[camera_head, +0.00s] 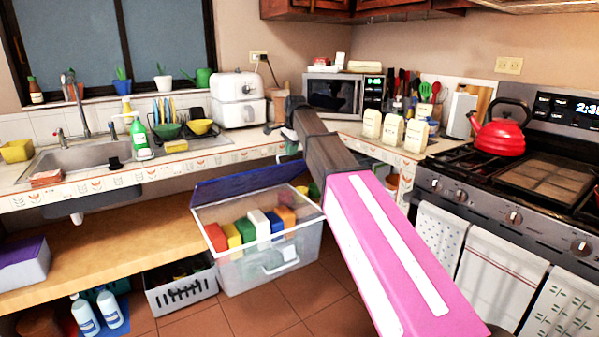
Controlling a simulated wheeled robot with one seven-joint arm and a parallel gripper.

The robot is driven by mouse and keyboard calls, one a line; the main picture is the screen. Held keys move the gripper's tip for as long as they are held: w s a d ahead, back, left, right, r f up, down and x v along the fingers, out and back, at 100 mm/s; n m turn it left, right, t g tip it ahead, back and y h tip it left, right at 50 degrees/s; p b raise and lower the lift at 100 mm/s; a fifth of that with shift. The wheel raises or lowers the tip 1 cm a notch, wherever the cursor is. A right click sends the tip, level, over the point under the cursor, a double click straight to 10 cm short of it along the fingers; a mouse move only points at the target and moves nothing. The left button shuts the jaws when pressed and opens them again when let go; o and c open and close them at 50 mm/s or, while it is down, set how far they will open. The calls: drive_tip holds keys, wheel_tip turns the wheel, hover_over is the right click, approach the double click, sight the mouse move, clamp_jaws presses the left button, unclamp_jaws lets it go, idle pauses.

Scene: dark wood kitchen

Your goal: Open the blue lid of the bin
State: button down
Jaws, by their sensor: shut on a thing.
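The bin (268,269) is a clear plastic box on the floor, under the counter. Its blue lid (245,180) stands raised and tilted at the back of the rim, so the bin's top is open. Coloured blocks (247,230) in red, yellow, green, white, blue and orange show inside it. My arm (395,255), pink with white stripes and then dark grey, reaches from the lower right up past the right side of the bin. I cannot make out my gripper's fingers. Whether anything touches the lid is hidden.
A grey basket (180,292) stands left of the bin below the wooden shelf (110,245). The counter with sink (90,157) is above. The stove (510,190) with a red kettle (497,137) is at right. Tiled floor (285,310) lies clear in front of the bin.

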drive_tip(key=w+a+r, duration=0.6)
drive_tip(key=w+a, duration=0.1)
drive_tip(key=w, duration=0.4)
drive_tip(key=shift+a+r, duration=0.15)
drive_tip(key=shift+r, duration=0.2)
drive_tip(key=c, duration=1.4)
unclamp_jaws()
drive_tip(key=shift+s+d+f, duration=0.3)
drive_tip(key=shift+s+d, duration=0.05)
drive_tip(key=shift+s, duration=0.25)
drive_tip(key=shift+o, duration=1.2)
wheel_tip(320, 180, up, 11)
drive_tip(key=s+d, duration=0.1)
drive_tip(key=shift+s+f, duration=0.15)
drive_tip(key=shift+s, duration=0.25)
drive_tip(key=shift+d+f, duration=0.1)
drive_tip(key=shift+d, duration=0.05)
